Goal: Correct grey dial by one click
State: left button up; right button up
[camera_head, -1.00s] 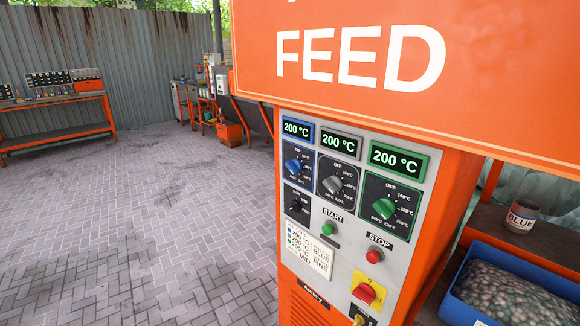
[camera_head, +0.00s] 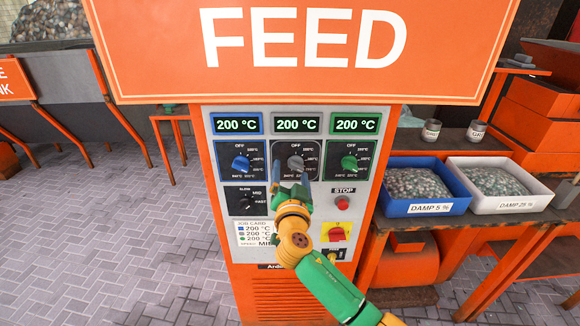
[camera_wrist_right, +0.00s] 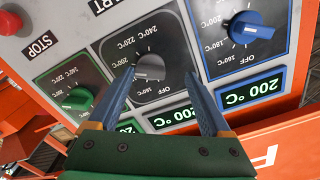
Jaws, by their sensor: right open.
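The grey dial (camera_head: 295,162) sits on a dark plate in the middle of the control panel, below a display (camera_head: 297,124) reading 200 °C. My right gripper (camera_head: 291,173) is open in front of the grey dial, fingers pointing at the panel. In the right wrist view, which is upside down, the grey dial (camera_wrist_right: 150,67) shows between and just beyond the fingertips (camera_wrist_right: 156,80). I cannot tell whether they touch it. The dial's exact setting is hard to read. My left gripper is not in view.
The blue dial (camera_head: 241,163) and green dial (camera_head: 349,162) flank the grey one closely. A job card (camera_head: 257,232), red stop button (camera_head: 342,202) and red switch (camera_head: 337,234) sit lower. An orange FEED sign (camera_head: 300,85) overhangs the panel. Bins stand at right.

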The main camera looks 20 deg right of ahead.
aim_at(297, 170)
jog(key=shift+d+r, duration=0.3)
jog(key=shift+r, duration=0.05)
jog(key=shift+d+r, duration=0.2)
jog(key=shift+d, duration=0.2)
jog(key=shift+w+d+f, duration=0.25)
jog(key=shift+w+f, duration=0.15)
jog(key=shift+w, duration=0.2)
jog(key=shift+w+d+f, duration=0.25)
jog(key=shift+w+f, duration=0.15)
jog(key=shift+w, duration=0.15)
jog(key=shift+w+f, duration=0.1)
jog(key=shift+w, duration=0.05)
jog(key=shift+c, duration=1.2)
jog(key=shift+s+a+r, duration=0.2)
jog(key=shift+s+a, duration=0.05)
jog(key=shift+s, duration=0.05)
jog(key=c, duration=0.7)
grip_shut()
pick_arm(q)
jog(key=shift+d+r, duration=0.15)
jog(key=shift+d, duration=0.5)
pick_arm(e)
jog(key=shift+f, duration=0.1)
